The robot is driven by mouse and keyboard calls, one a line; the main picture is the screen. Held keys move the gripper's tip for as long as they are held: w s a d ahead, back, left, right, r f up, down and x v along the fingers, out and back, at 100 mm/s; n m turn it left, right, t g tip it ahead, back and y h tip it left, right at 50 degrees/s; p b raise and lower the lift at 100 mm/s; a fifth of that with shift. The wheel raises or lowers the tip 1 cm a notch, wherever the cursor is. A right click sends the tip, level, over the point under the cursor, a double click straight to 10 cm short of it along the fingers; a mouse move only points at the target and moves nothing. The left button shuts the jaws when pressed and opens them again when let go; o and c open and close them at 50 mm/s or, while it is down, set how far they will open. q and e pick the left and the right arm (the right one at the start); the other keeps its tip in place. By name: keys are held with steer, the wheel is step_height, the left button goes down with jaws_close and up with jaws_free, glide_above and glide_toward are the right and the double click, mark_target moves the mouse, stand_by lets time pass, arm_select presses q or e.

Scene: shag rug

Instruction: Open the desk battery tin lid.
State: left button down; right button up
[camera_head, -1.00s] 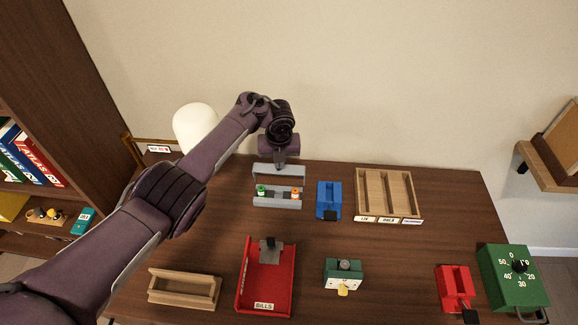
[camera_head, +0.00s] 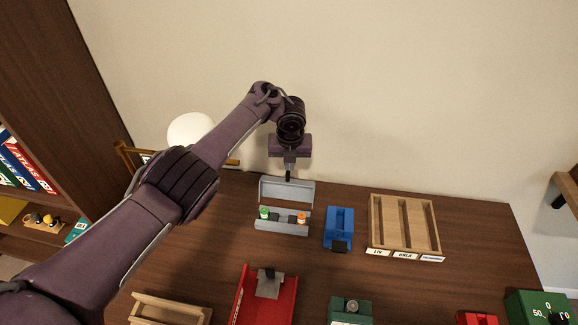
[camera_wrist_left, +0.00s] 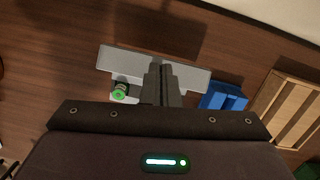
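The grey battery tin (camera_head: 282,228) stands on the desk near the wall. Its lid (camera_head: 285,192) is raised at the tin's back edge, and the inside shows a green-ended and an orange-ended battery. My left gripper (camera_head: 288,176) is above and at the lid's upper edge, pointing down. In the left wrist view, its fingers (camera_wrist_left: 160,84) are close together in front of the grey lid (camera_wrist_left: 125,60), hiding part of the tin and the orange-ended battery. The fingers look shut; I see nothing between them. My right gripper is out of view.
A blue holder (camera_head: 339,226) and a wooden divided tray (camera_head: 374,226) stand right of the tin. A red tray (camera_head: 281,301) and a green box (camera_head: 350,317) are in front. A white lamp (camera_head: 191,130) is behind my left arm.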

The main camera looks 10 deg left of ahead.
mark_target(290, 179)
arm_select(q)
steer(key=shift+a+f, duration=0.1)
steer(key=shift+f, duration=0.15)
steer(key=shift+r, duration=0.5)
step_height(290, 179, up, 7)
steer(key=s+p, duration=0.1)
steer(key=shift+d, duration=0.25)
